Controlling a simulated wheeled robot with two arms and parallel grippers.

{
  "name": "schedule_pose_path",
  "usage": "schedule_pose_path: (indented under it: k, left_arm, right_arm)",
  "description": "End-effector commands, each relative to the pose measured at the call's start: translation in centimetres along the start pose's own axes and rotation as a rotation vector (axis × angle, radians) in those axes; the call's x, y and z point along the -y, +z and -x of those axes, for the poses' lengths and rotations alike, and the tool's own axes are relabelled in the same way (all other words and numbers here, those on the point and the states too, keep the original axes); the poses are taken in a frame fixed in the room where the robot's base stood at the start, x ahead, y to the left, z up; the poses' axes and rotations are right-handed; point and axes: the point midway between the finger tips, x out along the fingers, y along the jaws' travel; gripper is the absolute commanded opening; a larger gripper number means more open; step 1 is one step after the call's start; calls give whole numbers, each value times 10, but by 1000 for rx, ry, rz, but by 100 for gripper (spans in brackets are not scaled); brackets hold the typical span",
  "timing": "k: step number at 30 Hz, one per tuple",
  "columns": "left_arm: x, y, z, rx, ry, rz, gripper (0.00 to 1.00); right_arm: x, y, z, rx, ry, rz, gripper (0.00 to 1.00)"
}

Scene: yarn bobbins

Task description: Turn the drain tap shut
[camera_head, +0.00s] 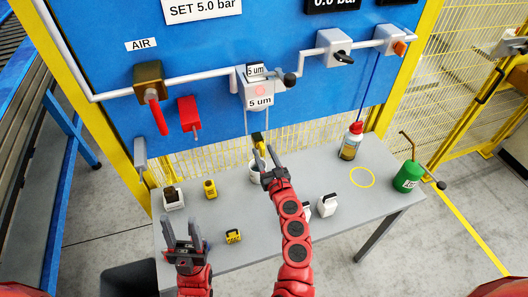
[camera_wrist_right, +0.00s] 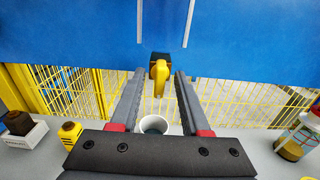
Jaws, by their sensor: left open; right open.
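The drain tap has a yellow handle (camera_head: 259,147) on a dark body below the 5 um filter unit (camera_head: 262,88). In the right wrist view the yellow handle (camera_wrist_right: 160,82) hangs downward in front of its dark body. My right gripper (camera_head: 268,160) is open and close to the tap. Its jaws (camera_wrist_right: 159,90) stand either side of the handle in the picture; I cannot tell whether they touch it. My left gripper (camera_head: 182,232) is open and empty, low over the left part of the grey table (camera_head: 330,235).
A white cup (camera_wrist_right: 153,124) stands below the tap. A bottle with a red cap (camera_head: 351,142) and a green canister (camera_head: 407,177) stand at the right. A red lever (camera_head: 157,116) hangs on the panel.

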Motion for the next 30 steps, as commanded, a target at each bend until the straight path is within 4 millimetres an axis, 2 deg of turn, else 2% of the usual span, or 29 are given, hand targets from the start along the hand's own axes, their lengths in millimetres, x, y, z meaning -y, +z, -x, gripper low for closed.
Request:
schedule_pose_path:
  k: [10,15,18,30]
  left_arm:
    - [0,0,0,0,0,0,50]
    - [0,0,0,0,0,0,50]
    - [0,0,0,0,0,0,50]
    - [0,0,1,0,0,0,50]
  right_arm:
    - [1,-1,-2,-1,-2,1,44]
    - [0,-1,-2,-1,-2,1,14]
    - [0,-1,-2,-1,-2,1,0]
    - [1,-1,-2,-1,-2,12,0]
